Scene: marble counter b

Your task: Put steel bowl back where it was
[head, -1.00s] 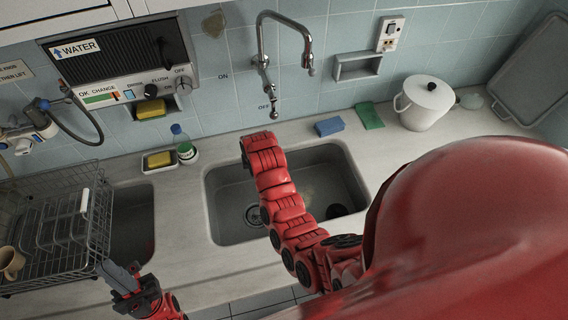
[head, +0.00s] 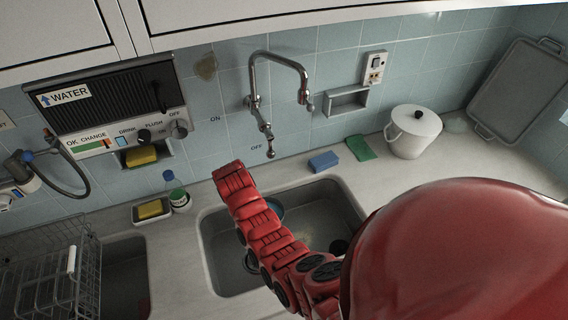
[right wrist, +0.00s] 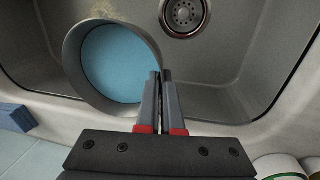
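The steel bowl (right wrist: 72,52), grey with a blue inside, shows at the upper left of the right wrist view, over the sink near its wall. I cannot tell whether the bowl touches the sink floor. My left gripper is out of view.
The sink (head: 322,218) has a drain (right wrist: 184,12). A faucet (head: 280,62) hangs above it. A blue sponge (head: 324,161), green cloth (head: 361,147) and white pot (head: 412,132) stand behind right. A yellow sponge (head: 151,209), bottle (head: 179,198) and wire rack (head: 50,270) are left.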

